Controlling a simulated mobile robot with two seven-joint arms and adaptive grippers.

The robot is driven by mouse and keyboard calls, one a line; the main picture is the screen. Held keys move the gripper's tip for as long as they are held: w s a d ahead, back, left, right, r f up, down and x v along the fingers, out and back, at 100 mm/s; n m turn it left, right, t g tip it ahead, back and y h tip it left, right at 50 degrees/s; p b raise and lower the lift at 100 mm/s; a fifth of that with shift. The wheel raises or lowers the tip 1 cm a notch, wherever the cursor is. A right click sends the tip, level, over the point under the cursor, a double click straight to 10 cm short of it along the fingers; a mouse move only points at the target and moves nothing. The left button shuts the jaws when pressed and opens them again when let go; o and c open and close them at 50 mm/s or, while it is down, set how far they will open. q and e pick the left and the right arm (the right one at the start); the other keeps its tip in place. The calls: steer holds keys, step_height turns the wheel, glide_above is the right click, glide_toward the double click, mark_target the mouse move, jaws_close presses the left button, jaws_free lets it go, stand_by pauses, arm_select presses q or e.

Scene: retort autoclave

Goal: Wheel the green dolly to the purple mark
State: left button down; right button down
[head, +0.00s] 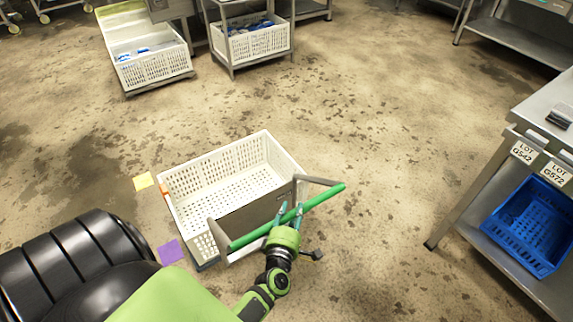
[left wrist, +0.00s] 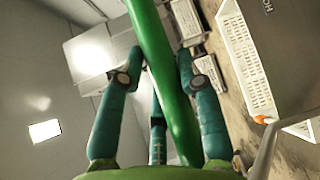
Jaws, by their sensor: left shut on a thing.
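The green dolly's push bar (head: 325,202) is a green tube on a grey metal frame (head: 255,216). A white perforated crate (head: 180,161) sits on the dolly, its floor visible and empty. My left gripper (head: 289,213) is shut on the green bar, near its middle. In the left wrist view, the fingers (left wrist: 158,75) stand on both sides of the green bar (left wrist: 152,40). My right gripper is not in view.
A yellow mark (head: 143,181) lies by the crate's far left side. A steel table (head: 545,105) with a blue crate (head: 533,222) on its lower shelf stands at right. White crates (head: 153,68) with blue packs stand at the back. The floor beyond the dolly is clear.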

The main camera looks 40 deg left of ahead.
arm_select(q)
steer(key=shift+s+d+f, duration=0.1)
steer(key=shift+s+d, duration=0.15)
steer(key=shift+d, duration=0.35)
steer(key=c, duration=0.8)
jaws_free()
steer(key=v, duration=1.2)
